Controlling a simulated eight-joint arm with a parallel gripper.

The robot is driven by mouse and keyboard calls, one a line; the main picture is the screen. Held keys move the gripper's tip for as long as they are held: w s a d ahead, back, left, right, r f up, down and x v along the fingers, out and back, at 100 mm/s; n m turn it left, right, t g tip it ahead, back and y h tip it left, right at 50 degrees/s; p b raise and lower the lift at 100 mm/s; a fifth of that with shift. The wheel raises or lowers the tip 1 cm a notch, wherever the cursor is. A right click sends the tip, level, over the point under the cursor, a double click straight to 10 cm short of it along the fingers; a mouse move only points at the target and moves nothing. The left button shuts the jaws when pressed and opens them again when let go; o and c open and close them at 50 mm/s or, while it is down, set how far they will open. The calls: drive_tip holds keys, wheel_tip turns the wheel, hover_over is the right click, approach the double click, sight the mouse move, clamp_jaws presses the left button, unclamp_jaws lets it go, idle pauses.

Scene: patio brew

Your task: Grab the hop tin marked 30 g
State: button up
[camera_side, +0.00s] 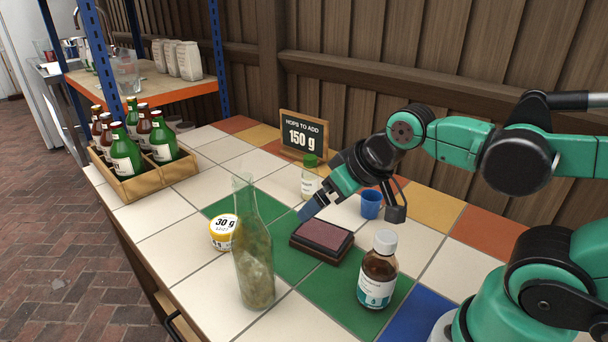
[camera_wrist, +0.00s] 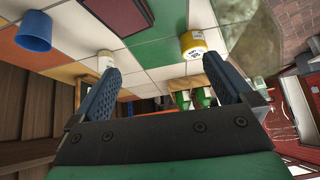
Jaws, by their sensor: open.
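The hop tin marked 30 g (camera_side: 222,234) is a short round tin with a yellow side and a white label. It stands on the tiled table, left of and partly behind the clear glass bottle (camera_side: 255,262). In the wrist view the tin (camera_wrist: 192,45) shows near the tip of the right-hand finger, apparently beyond it. My gripper (camera_side: 308,211) is open and empty, above the table near the dark pad with a reddish top (camera_side: 324,238), to the right of the tin. In the wrist view both blue fingers of my gripper (camera_wrist: 160,68) are spread apart.
A green-capped bottle (camera_side: 309,182) stands behind my gripper, a blue cup (camera_side: 371,205) to its right. A brown bottle (camera_side: 378,272) stands in front. A sign reading 150 g (camera_side: 304,136) is at the back. A wooden crate (camera_side: 150,184) of bottles stands at the left. Tiles left of the tin are clear.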

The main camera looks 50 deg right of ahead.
drive_tip(key=w+a+m+y, duration=0.1)
drive_tip(key=w+m+y, duration=0.1)
drive_tip(key=w+m, duration=0.3)
drive_tip(key=m+y, duration=0.6)
drive_tip(key=m, duration=0.7)
approach(225, 224)
drive_tip(key=a, duration=0.2)
drive_tip(key=w+f+m+y, duration=0.1)
drive_tip(key=m, duration=0.1)
drive_tip(key=w+f+m+y, duration=0.1)
drive_tip(key=f+m, duration=0.1)
drive_tip(key=m, duration=0.1)
drive_tip(key=shift+w+d+f, duration=0.1)
drive_tip(key=shift+w+f, duration=0.1)
drive_tip(key=shift+f+m+y, duration=0.45)
drive_tip(key=shift+m+y, duration=0.05)
drive_tip(key=shift+m, duration=0.1)
drive_tip(key=shift+x, duration=2.85)
drive_tip(key=shift+w, duration=0.1)
drive_tip(key=shift+r, duration=0.1)
drive_tip(key=c, duration=1.1)
